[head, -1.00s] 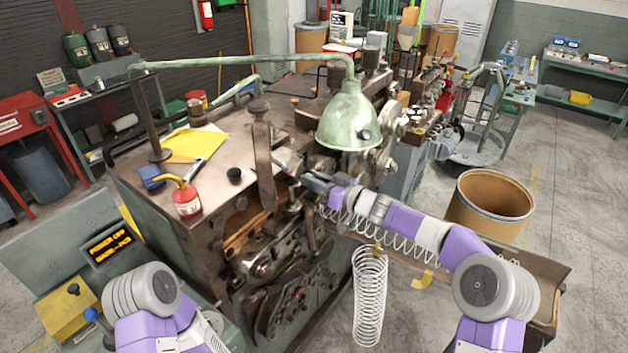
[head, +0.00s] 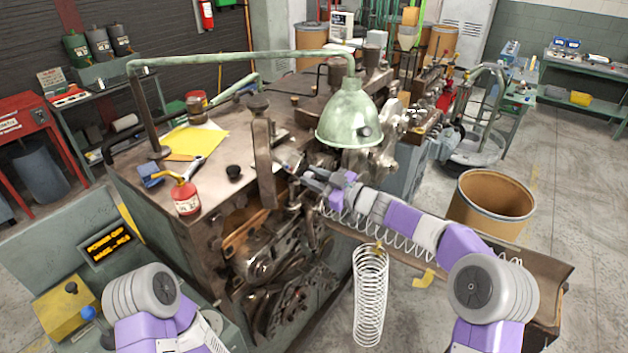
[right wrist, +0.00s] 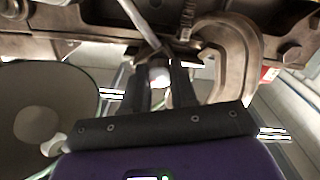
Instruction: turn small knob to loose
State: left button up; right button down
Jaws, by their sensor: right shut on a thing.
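My right gripper (head: 300,172) reaches in from the right to the front of the old spring-coiling machine (head: 190,240), just left of and below the green lamp shade. In the right wrist view its two dark fingers (right wrist: 167,80) are closed around a small pale rounded piece (right wrist: 159,75), seemingly the small knob. In the head view the fingers and machine parts hide this piece, and its setting cannot be read. A thin metal rod (right wrist: 143,22) runs down towards the fingertips. My left arm shows at the lower left; its gripper is out of view.
The green lamp shade (head: 350,118) hangs close above my right forearm. An upright metal lever (head: 264,160) stands left of the gripper. A long coil spring lies in the trough under my arm, and a white spring (head: 370,295) hangs below.

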jog(key=n+b, duration=0.6)
jog(key=n, duration=0.6)
jog(key=shift+f, duration=0.2)
dwell(0.5)
jog(key=c, duration=0.9)
grip_release()
jog(key=v, duration=0.7)
jog(key=shift+s+d+b, duration=0.2)
jog(key=shift+s+b, duration=0.05)
jog(key=shift+b, duration=0.1)
